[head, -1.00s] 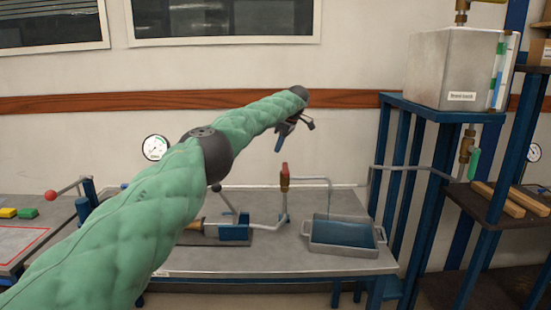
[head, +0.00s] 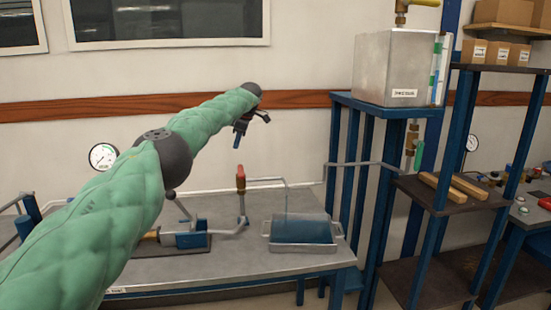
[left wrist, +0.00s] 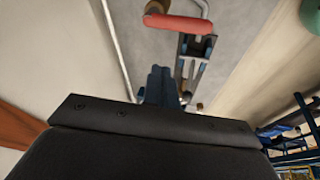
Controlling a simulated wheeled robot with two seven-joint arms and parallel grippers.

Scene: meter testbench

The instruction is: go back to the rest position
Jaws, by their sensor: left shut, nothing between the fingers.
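My left arm comes in from the left, in a green quilted sleeve. My left gripper (head: 238,138) hangs from its far end, above the back of the metal bench and above the red-topped valve (head: 240,178). The gripper is shut and empty, and apart from the valve. In the left wrist view its blue fingers (left wrist: 158,86) show closed together beyond the dark wrist housing, with a red handle (left wrist: 178,22) past them. My right gripper is in neither view.
The grey bench (head: 200,268) carries a blue pump-like fixture (head: 190,238) and a metal tray (head: 302,246). A blue stand (head: 345,160) with a metal tank (head: 392,68) is at its right. Brown shelves (head: 450,195) stand farther right. A gauge (head: 103,156) is on the wall.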

